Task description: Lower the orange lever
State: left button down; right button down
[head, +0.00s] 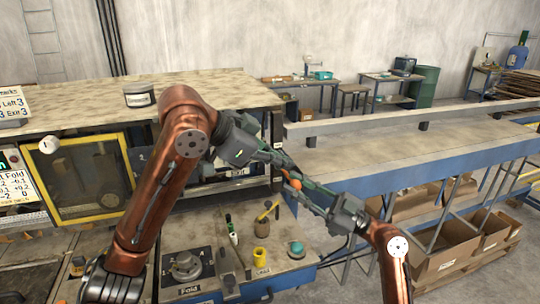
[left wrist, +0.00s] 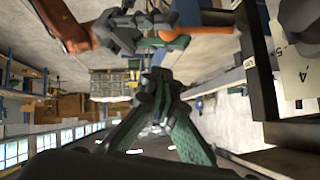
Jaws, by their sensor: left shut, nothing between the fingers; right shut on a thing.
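The orange lever (head: 292,182) shows as a small orange bit at the front of the machine, mostly covered by my grippers. In the left wrist view it is a longer orange handle (left wrist: 207,33) at the top. My right gripper (head: 302,187), on the arm from the lower right, is shut on the lever. Its green fingers also show beside the orange handle in the left wrist view. My left gripper (head: 288,163) is shut and empty, just above and beside the lever; its green fingers (left wrist: 155,90) fill the middle of the left wrist view. Whether the two grippers touch is unclear.
Below the grippers a small bench (head: 215,285) holds a yellow cup (head: 261,256), a teal-topped item (head: 296,248), tools and a dial (head: 186,266). A long conveyor table (head: 430,145) lies to the right.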

jog(key=shift+w+f, duration=0.1)
jog(key=shift+d, duration=0.1)
pick_arm(q)
notch_tip(320, 180, down, 5)
jog(key=w+d, duration=0.1)
jog(key=w, duration=0.1)
jog(key=shift+d+f, duration=0.2)
jog(key=shift+d, duration=0.2)
jog(key=shift+w, duration=0.1)
